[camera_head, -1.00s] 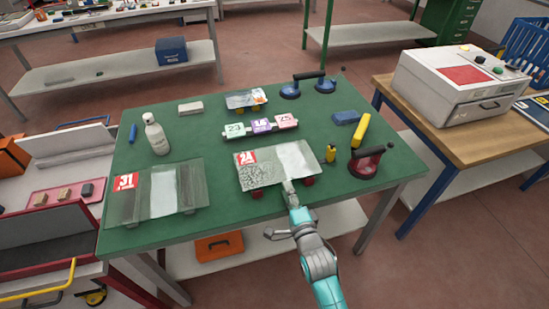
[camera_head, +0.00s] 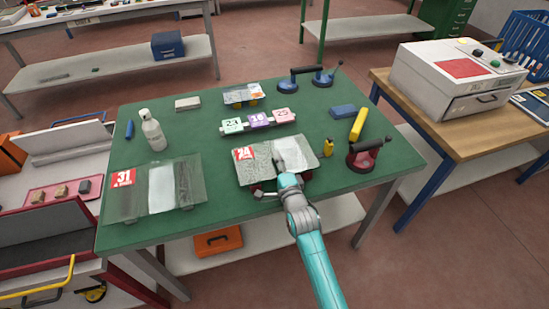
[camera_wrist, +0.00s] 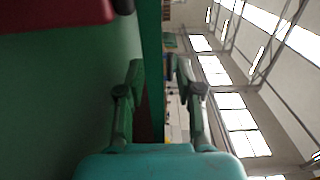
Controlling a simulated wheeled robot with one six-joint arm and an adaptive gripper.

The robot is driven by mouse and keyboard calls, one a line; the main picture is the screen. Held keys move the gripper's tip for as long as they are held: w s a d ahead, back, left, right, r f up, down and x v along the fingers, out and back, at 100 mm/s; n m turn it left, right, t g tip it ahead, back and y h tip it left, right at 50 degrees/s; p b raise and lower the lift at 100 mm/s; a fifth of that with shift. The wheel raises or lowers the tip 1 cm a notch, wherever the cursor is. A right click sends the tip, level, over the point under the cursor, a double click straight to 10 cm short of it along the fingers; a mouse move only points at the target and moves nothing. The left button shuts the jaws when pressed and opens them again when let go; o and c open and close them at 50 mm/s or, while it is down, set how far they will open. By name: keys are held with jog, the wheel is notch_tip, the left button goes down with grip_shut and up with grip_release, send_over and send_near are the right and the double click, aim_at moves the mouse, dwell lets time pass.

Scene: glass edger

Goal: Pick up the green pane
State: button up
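A small green pane (camera_head: 233,126), numbered, lies at the left end of a row with a purple pane (camera_head: 258,121) and a pink pane (camera_head: 283,116) on the green table (camera_head: 225,217). I see nothing held. The green pane is not recognisable in the wrist view.
Glass marked 31 (camera_head: 125,203) lies at left, near a white bottle (camera_head: 153,133). A blue suction lifter (camera_head: 305,83) stands behind the small panes.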

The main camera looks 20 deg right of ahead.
jog(key=shift+w, duration=0.35)
grip_shut()
jog(key=shift+r, duration=0.2)
notch_tip(320, 180, up, 18)
jog(key=shift+f, duration=0.25)
dwell(0.4)
